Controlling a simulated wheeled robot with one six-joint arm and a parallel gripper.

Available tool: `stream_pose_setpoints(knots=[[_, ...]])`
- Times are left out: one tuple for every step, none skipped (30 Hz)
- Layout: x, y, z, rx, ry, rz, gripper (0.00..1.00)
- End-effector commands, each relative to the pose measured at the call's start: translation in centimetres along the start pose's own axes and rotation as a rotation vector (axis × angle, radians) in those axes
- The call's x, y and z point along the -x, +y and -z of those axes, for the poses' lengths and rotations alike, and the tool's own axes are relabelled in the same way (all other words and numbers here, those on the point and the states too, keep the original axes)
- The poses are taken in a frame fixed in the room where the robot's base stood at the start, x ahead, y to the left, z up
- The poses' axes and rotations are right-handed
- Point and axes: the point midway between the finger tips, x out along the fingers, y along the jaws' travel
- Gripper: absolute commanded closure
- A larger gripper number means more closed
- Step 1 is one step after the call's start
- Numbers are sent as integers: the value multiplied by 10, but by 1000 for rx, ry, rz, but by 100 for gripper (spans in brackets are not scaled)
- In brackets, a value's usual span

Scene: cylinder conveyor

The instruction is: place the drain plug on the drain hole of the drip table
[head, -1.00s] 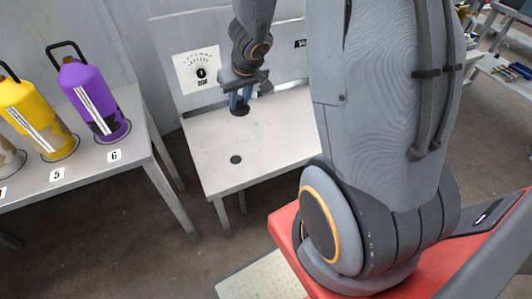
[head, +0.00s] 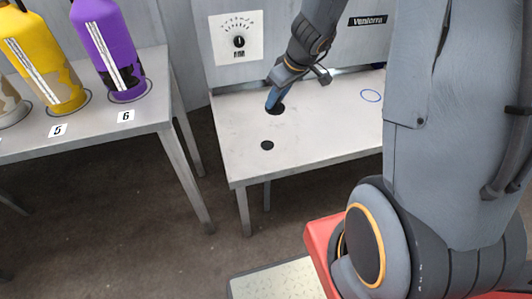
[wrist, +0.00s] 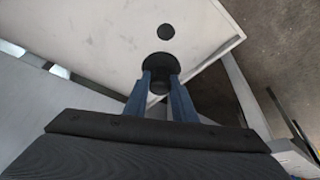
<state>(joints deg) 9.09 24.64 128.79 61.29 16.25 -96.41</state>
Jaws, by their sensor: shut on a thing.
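The drip table (head: 325,137) is a pale, flat-topped table with a small round dark drain hole (head: 267,145) in its top; the hole also shows in the wrist view (wrist: 167,32). The drain plug (head: 278,110) is a black disc, wider than the hole, with a dark knob in the wrist view (wrist: 162,63). My gripper (head: 271,104) has its blue fingers shut on the plug's knob; they show on both sides of it in the wrist view (wrist: 160,82). The plug is behind the hole, apart from it. I cannot tell how far it is above the tabletop.
A blue ring (head: 371,95) is marked on the tabletop at right. A panel with a dial (head: 238,40) rises behind the table. At left, a separate bench (head: 150,115) holds a purple bottle (head: 106,45) and a yellow bottle (head: 42,65). The tabletop's front is clear.

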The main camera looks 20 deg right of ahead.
Motion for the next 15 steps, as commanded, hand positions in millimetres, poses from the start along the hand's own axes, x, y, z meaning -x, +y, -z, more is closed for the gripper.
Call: stream_pose_setpoints(knots=[[-21, 0, -1, 30, 0, 13, 100], [-27, 0, -1, 50, 0, 20, 100], [-36, -1, -2, 76, -1, 30, 100], [-42, -1, -2, 94, -1, 39, 100], [-48, -2, -2, 112, -2, 46, 100], [-56, -3, -3, 133, -3, 55, 100], [-61, -3, -4, 150, -4, 62, 100], [-65, -4, -4, 166, -5, 69, 100], [-71, -4, -4, 183, -6, 75, 100], [-74, -5, -5, 195, -7, 80, 100], [-78, -5, -5, 207, -8, 85, 100], [-81, -6, -6, 219, -8, 91, 100], [-83, -6, -6, 227, -8, 94, 100], [-85, -6, -6, 234, -9, 97, 100], [-87, -6, -6, 242, -9, 100, 100]])
